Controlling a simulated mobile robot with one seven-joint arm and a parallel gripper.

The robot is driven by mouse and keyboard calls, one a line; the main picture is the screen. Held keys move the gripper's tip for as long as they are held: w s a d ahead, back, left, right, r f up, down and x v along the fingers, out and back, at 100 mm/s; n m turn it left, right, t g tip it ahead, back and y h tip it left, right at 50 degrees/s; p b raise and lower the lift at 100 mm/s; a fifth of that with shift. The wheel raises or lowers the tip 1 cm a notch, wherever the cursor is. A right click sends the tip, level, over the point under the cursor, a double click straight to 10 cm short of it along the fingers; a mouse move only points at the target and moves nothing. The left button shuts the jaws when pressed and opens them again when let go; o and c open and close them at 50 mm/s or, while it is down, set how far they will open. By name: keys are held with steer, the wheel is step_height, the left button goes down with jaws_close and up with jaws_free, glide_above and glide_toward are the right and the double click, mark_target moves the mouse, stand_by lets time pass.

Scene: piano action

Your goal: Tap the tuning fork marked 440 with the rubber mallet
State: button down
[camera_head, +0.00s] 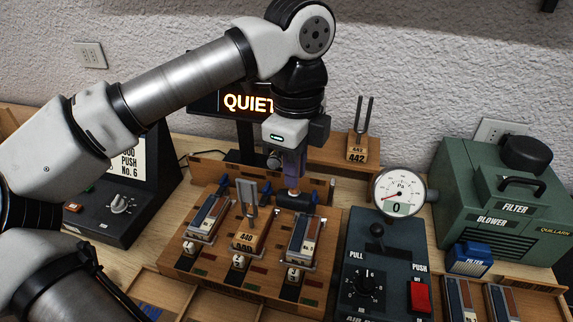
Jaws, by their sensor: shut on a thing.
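The tuning fork marked 440 (248,208) stands upright in a wooden block on the wooden board (171,266), between two slim striped pieces. My gripper (293,178) points down behind and to the right of this fork. It is shut on a short wooden handle, with a dark rubber mallet head (296,202) below it. The head looks close to the rear of the board; I cannot tell whether it touches it. The mallet and the 440 fork are apart. Most of the handle is hidden by the fingers.
A second fork marked 442 (357,148) stands on a wooden shelf behind, to the right. A dark control box with a gauge (399,193) stands right of the board, and a green blower (503,205) at far right. A QUIET sign (245,103) is behind my arm.

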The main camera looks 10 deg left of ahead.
steer(key=shift+r, duration=0.15)
steer(key=r+p, duration=0.1)
steer(key=d+r+p, duration=0.1)
steer(key=r, duration=0.1)
steer(key=d+r+p, duration=0.1)
steer(key=shift+r, duration=0.4)
stand_by(2.2)
